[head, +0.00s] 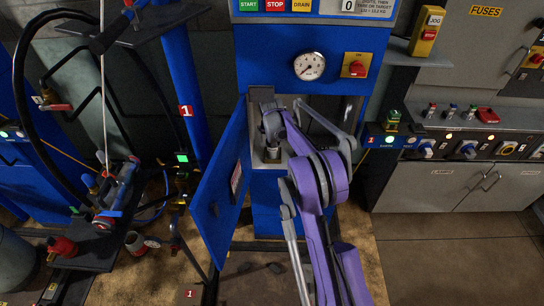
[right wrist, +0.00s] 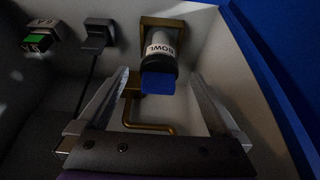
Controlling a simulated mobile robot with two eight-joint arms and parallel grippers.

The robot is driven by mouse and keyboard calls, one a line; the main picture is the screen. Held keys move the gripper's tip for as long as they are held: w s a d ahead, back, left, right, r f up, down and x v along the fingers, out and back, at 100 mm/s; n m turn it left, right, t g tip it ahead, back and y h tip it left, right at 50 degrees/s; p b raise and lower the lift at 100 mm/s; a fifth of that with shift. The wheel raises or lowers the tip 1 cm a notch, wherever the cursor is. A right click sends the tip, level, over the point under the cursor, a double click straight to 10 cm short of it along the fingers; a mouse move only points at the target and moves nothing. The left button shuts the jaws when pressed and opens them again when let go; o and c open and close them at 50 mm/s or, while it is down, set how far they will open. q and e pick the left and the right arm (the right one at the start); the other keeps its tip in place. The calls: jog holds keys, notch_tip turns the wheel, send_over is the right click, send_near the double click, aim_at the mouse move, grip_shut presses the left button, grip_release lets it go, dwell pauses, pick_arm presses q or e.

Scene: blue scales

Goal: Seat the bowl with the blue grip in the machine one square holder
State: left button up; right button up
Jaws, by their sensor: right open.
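The bowl (right wrist: 162,52) is a pale and dark cylinder marked BOWL, with a blue grip (right wrist: 158,84) at its near end. Its far end meets a brass square holder (right wrist: 186,27) on the compartment wall; I cannot tell how far it sits inside. My right gripper (right wrist: 157,74) is open, with one finger on each side of the blue grip and visible gaps. My left gripper is not in view.
The blue door (head: 222,190) stands open left of the compartment. A brass bent pipe (right wrist: 150,128) runs below the bowl. A green-topped switch (right wrist: 38,38) and a dark fitting (right wrist: 97,34) are on the left wall. A control panel (head: 450,143) stands at right.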

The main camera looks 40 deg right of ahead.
jog(key=s+a+b, duration=0.1)
jog(key=s+a, duration=0.5)
jog(key=s, duration=0.1)
jog(key=shift+s, duration=0.15)
jog(key=shift+f, duration=0.1)
dwell(0.3)
